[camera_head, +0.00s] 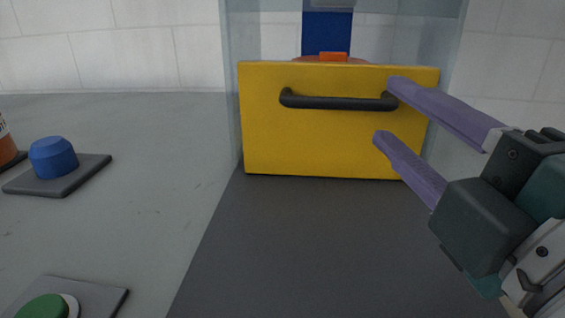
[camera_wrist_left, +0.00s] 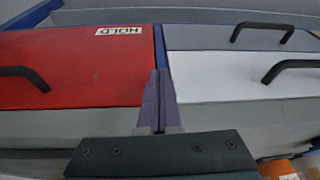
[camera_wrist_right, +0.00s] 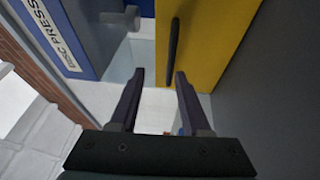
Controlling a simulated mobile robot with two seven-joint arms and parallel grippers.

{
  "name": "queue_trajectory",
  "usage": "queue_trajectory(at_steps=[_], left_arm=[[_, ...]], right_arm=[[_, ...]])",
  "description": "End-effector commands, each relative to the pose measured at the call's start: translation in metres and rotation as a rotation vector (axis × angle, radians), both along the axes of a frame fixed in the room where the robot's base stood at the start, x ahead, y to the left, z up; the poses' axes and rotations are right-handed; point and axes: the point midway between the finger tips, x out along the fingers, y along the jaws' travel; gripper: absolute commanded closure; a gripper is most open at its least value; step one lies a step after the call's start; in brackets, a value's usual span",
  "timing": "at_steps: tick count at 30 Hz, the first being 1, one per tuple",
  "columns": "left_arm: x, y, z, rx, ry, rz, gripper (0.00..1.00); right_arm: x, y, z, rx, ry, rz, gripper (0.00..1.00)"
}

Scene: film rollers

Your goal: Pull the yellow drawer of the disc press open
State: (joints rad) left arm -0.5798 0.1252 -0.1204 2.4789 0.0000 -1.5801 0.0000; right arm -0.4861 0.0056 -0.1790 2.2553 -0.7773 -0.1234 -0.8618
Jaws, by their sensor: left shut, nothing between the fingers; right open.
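The yellow drawer (camera_head: 260,135) of the disc press faces me in the head view, with a black bar handle (camera_head: 335,102) across its upper part. It also shows in the right wrist view (camera_wrist_right: 215,40), with the handle (camera_wrist_right: 173,50) upright there. My right gripper (camera_head: 384,110) is open, coming from the right. Its two purple fingers lie above and below the handle's right end in the head view. In the right wrist view the handle's lower end shows between the fingers, nearer the right one; contact cannot be told. My left gripper (camera_wrist_left: 158,72) is shut and empty.
A blue button (camera_head: 53,157) and a green button (camera_head: 42,307) sit on dark plates at left. A dark flat surface (camera_head: 300,245) lies clear below the drawer. The left wrist view shows a red drawer (camera_wrist_left: 80,65) and a white-topped drawer (camera_wrist_left: 210,75) with black handles.

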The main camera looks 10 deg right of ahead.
Motion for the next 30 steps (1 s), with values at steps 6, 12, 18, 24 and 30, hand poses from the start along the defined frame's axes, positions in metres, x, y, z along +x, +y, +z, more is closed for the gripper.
queue_trajectory(at_steps=[6, 12, 18, 24, 30], left_arm=[[0.000, 0.000, -0.040, 0.000, 0.000, 0.000, 1.00], [0.000, 0.000, -0.035, 0.000, -0.001, 0.000, 1.00], [0.000, -0.001, -0.031, -0.003, -0.001, 0.002, 1.00], [0.000, -0.002, -0.031, -0.009, -0.002, 0.006, 1.00], [0.000, -0.002, -0.032, -0.010, -0.002, 0.007, 1.00]], right_arm=[[-0.001, 0.012, -0.029, -0.086, -0.067, 0.038, 0.53], [0.013, 0.015, -0.022, -0.094, -0.076, 0.042, 0.53], [0.046, 0.019, -0.016, -0.094, -0.077, 0.042, 0.53], [0.077, 0.022, -0.012, -0.092, -0.073, 0.041, 0.53], [0.093, 0.024, -0.010, -0.091, -0.071, 0.040, 0.53]])
